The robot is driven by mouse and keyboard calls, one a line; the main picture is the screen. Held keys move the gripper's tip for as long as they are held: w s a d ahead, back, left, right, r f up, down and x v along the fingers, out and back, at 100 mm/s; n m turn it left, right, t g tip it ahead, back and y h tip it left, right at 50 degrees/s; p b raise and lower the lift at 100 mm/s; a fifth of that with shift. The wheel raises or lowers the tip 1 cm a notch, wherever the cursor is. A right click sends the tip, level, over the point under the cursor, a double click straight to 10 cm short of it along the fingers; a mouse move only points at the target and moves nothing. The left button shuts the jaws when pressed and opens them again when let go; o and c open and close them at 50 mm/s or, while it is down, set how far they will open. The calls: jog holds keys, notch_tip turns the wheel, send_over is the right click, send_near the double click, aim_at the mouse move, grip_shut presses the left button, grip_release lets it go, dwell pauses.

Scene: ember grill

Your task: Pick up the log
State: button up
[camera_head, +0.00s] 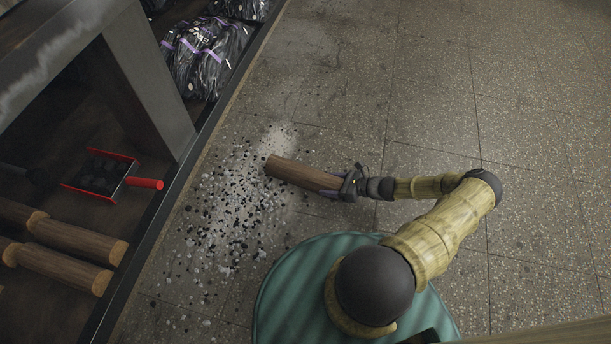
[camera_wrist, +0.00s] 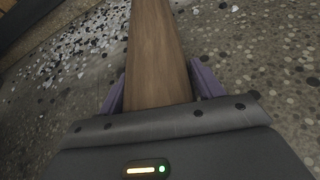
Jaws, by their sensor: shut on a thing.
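Dark and pale debris (camera_head: 230,205) lies scattered on the speckled tile floor. At the left, a low shelf holds several more logs (camera_head: 65,265) and a red-edged shovel (camera_head: 110,175). Wrapped black bags (camera_head: 208,55) are further back. The floor to the right is clear.

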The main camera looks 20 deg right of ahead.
jog(key=shift+r, duration=0.1)
notch_tip(320, 180, up, 10)
jog(key=p, duration=0.7)
jog(key=shift+w+r, duration=0.1)
dwell(0.6)
jog(key=shift+a+r+p, duration=0.15)
jog(key=shift+r+p, duration=0.2)
jog(key=a+r+p, duration=0.4)
jog(key=r+p, duration=0.3)
jog(key=r, duration=0.6)
jog(key=a+r+p, duration=0.5)
jog(key=r+p, duration=0.2)
jog(key=r, duration=0.6)
jog(key=a+r+p, duration=0.4)
jog(key=r+p, duration=0.3)
jog(key=r, duration=0.7)
jog(key=shift+a+n+g, duration=0.3)
jog(key=shift+a, duration=0.05)
